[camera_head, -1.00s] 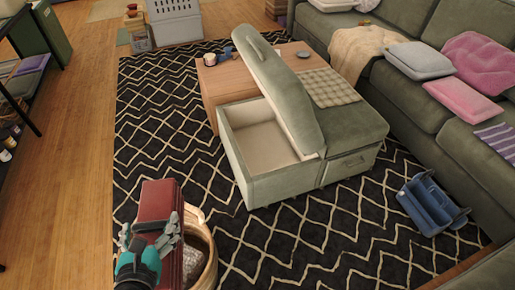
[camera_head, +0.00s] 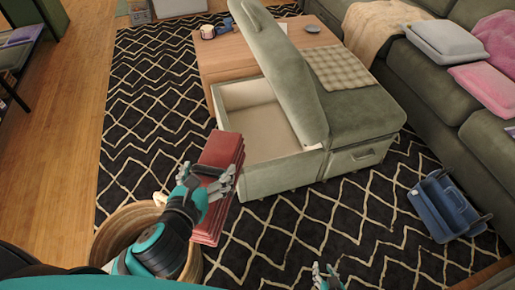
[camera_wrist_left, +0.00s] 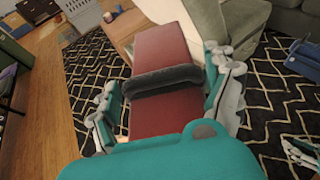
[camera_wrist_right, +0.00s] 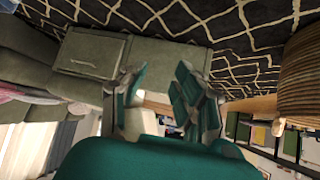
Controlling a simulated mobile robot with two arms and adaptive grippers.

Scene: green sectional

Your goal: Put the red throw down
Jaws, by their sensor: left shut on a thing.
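The red throw (camera_head: 220,156) is a folded dark red block. My left gripper (camera_head: 207,185) is shut on it and holds it up in front of the open storage ottoman, above the basket's right side. In the left wrist view the throw (camera_wrist_left: 162,60) lies between the fingers (camera_wrist_left: 165,95). The green ottoman (camera_head: 275,165) has its left compartment open, with the lid (camera_head: 280,70) tilted up; the pale inside shows no contents. My right gripper (camera_head: 328,278) is at the bottom edge of the head view. In the right wrist view its fingers (camera_wrist_right: 160,100) are apart with nothing between them.
A round woven basket (camera_head: 120,232) stands at the lower left, partly behind my left arm. A wooden table (camera_head: 222,60) is behind the ottoman, and a blue caddy (camera_head: 445,207) is on the patterned rug at right. A green sofa (camera_head: 425,90) runs along the right.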

